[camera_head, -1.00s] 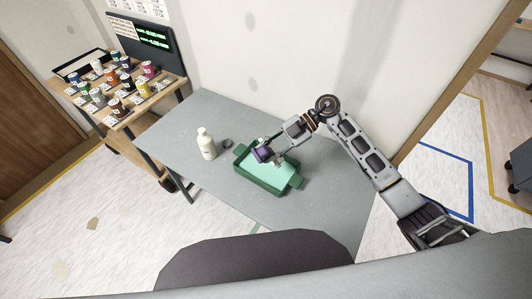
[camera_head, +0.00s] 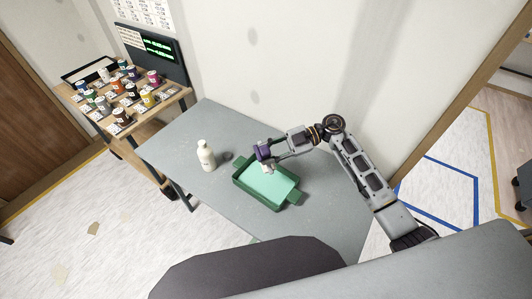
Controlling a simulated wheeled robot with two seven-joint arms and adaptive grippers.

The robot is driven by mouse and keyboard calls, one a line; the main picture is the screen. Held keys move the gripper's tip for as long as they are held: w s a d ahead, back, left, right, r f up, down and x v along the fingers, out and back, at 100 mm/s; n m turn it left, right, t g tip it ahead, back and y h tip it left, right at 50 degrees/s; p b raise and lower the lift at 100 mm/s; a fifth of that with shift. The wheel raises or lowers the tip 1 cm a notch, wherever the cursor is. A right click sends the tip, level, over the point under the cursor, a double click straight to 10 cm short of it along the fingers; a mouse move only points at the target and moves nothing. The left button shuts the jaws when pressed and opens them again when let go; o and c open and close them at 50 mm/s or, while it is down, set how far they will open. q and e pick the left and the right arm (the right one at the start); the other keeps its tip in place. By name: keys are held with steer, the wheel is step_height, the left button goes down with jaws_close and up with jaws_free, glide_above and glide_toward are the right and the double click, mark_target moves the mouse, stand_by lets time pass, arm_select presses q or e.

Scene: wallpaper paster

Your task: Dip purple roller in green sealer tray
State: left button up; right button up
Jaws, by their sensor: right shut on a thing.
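The green sealer tray (camera_head: 240,182) sits on the grey table, with a flat light green surface inside its darker green rim. The purple roller (camera_head: 264,151) is at the tray's far edge, near its back left part. My right gripper (camera_head: 270,160) is shut on the roller, with the arm reaching in from the right. I cannot tell whether the roller touches the tray or is a little above it. The gripper partly hides the roller. My left gripper is not in view.
A white bottle (camera_head: 206,157) stands left of the tray, with a small dark cap (camera_head: 226,157) beside it. A wooden rack (camera_head: 150,107) with several coloured spools or jars stands at the back left. The grey table (camera_head: 325,200) is bare right of the tray.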

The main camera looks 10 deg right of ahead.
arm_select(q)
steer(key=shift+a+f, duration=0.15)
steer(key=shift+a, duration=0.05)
arm_select(e)
steer(key=shift+f, duration=0.15)
steer(key=shift+f+b, duration=2.8)
steer(key=shift+f, duration=0.55)
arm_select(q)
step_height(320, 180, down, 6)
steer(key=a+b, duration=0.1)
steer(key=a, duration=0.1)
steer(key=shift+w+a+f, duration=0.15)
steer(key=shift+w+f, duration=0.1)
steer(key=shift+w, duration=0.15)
arm_select(e)
step_height(320, 180, down, 3)
steer(key=shift+r, duration=0.2)
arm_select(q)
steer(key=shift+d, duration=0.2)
arm_select(e)
steer(key=shift+f, duration=1.2)
